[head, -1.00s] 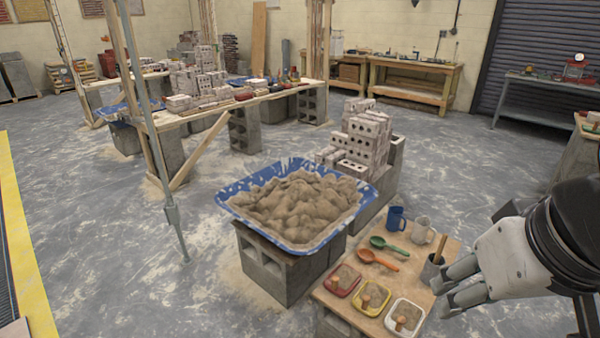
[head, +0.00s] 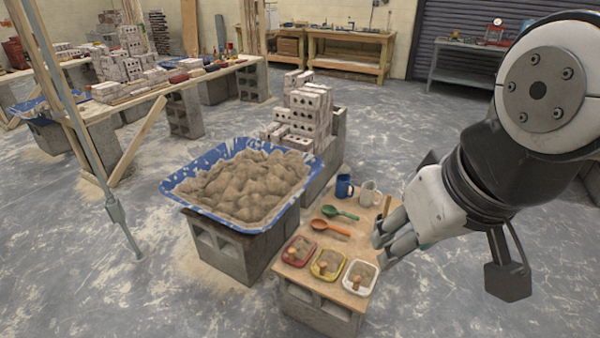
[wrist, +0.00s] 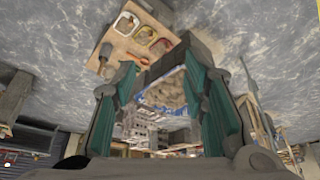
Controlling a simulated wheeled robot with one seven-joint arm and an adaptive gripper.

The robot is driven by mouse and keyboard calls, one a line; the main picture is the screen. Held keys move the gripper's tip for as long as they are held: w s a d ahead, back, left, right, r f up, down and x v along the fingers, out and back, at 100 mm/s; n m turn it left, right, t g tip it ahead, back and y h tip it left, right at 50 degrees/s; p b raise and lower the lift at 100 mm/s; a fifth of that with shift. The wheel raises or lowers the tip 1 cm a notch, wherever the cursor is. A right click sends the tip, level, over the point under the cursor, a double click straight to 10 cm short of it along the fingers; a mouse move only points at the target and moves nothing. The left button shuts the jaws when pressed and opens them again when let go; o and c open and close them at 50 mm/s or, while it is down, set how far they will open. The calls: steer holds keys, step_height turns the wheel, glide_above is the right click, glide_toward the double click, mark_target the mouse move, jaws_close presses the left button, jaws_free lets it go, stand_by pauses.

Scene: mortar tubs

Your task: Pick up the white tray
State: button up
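The white tray (head: 358,292) is small, holds sand and a wooden-handled piece, and sits at the front right corner of a wooden board (head: 350,240). It is the rightmost of three trays, beside a yellow one (head: 327,274) and a red one (head: 299,260). In the wrist view the white tray (wrist: 117,27) is at the top, left of centre. My gripper (head: 385,245) is above the board's right side, behind and apart from the white tray in the head view. In the wrist view its fingers (wrist: 163,95) stand wide apart with nothing between them.
Green (head: 340,213) and orange (head: 330,228) scoops and blue (head: 344,187) and grey (head: 369,194) mugs are behind the trays. A large blue sand tub (head: 190,207) stands left on blocks (head: 225,247). My gripper covers the board's right edge. Floor at right is open.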

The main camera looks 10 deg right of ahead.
steer(key=shift+o, duration=0.4)
steer(key=n+g+b, duration=0.5)
steer(key=n+b, duration=0.5)
steer(key=b, duration=1.8)
glide_above(358, 277)
step_height(358, 277, down, 56)
steer(key=f+b, duration=0.1)
steer(key=f, duration=0.2)
steer(key=f+b, duration=0.1)
steer(key=f, duration=0.5)
steer(key=shift+a+f+b, duration=0.1)
steer(key=shift+a+b, duration=0.15)
steer(key=shift+b, duration=0.15)
steer(key=shift+s+d+f+b, duration=0.1)
steer(key=shift+f+b, duration=0.6)
steer(key=shift+f, duration=0.65)
steer(key=shift+d+f+b, duration=0.1)
steer(key=shift+f+b, duration=0.6)
steer(key=shift+f, duration=0.6)
steer(key=shift+r, duration=0.1)
